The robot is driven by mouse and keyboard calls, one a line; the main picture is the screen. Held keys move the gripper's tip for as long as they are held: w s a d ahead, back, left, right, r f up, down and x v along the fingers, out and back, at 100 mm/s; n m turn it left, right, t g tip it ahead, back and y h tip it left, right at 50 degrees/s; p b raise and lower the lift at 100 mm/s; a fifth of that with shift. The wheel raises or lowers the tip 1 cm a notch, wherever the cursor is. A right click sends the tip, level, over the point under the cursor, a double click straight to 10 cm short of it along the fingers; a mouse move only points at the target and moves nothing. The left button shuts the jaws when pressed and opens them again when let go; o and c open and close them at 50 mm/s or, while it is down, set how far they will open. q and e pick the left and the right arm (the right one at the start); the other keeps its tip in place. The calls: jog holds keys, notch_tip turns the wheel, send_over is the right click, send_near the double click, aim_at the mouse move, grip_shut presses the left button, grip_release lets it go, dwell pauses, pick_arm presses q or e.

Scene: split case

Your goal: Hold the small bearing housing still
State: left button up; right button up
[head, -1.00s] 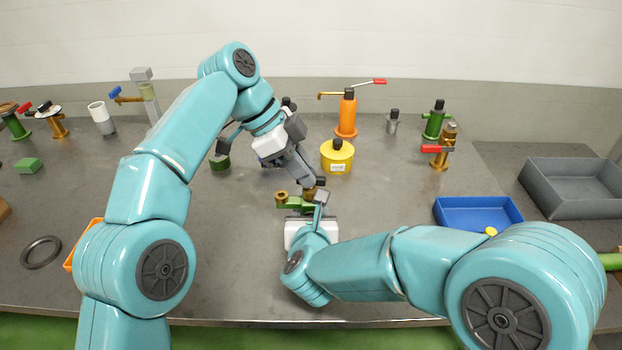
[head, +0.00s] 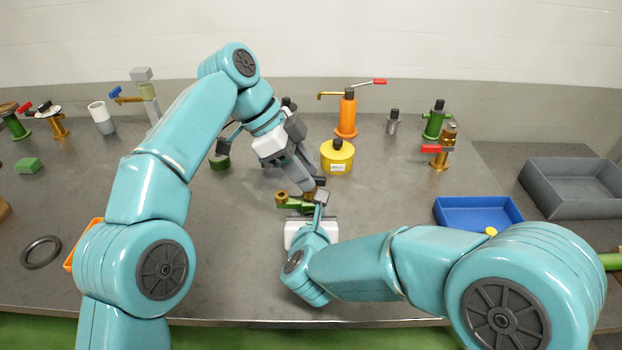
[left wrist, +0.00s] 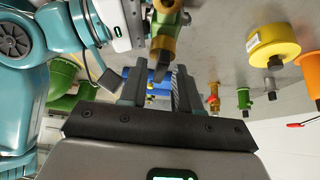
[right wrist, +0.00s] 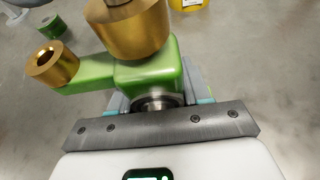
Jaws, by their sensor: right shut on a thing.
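The small bearing housing has a green body with brass parts and shows best in the right wrist view (right wrist: 150,75). It has a wide brass boss on top and a smaller brass ring on a side arm. My right gripper (right wrist: 158,105) is shut on the lower body of the housing; my arm partly hides this in the head view. In the head view, the housing (head: 290,204) is just above the worktop. My left gripper (head: 312,187) is over the brass top. In the left wrist view its fingers (left wrist: 160,88) are apart; contact with the housing is unclear.
A yellow cylinder (head: 337,157) and an orange pump-like part (head: 347,115) stand behind the grippers. A blue tray (head: 478,213) is to the right, with a grey bin (head: 572,188) beyond it. A dark ring (head: 41,252) lies at left.

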aim_at(321, 178)
pick_arm(q)
jog(key=shift+o, duration=0.6)
jog(key=r+h, duration=0.1)
jog(key=d+r+m+h, duration=0.1)
jog(key=r, duration=0.1)
jog(key=r+m+h, duration=0.1)
jog(key=r, duration=0.1)
jog(key=shift+s+d+r+t+h, duration=0.2)
jog(key=shift+s+t+h, duration=0.1)
jog(key=shift+h, duration=0.1)
jog(key=a+f+h, duration=0.1)
jog(key=a+f+g+h, duration=0.1)
jog(key=a+f, duration=0.1)
jog(key=a+f+n+g+h, duration=0.1)
jog(key=f, duration=0.1)
jog(key=shift+w+a+f, duration=0.2)
jog(key=shift+w+a, duration=0.15)
jog(key=shift+a, duration=0.05)
jog(key=a+f+h, duration=0.2)
jog(key=a+h, duration=0.2)
jog(key=a, duration=0.1)
jog(key=shift+n+h, duration=0.4)
jog(key=shift+n, duration=0.1)
jog(key=d, duration=1.1)
jog(key=shift+s+d, duration=0.25)
jog(key=shift+d, duration=0.1)
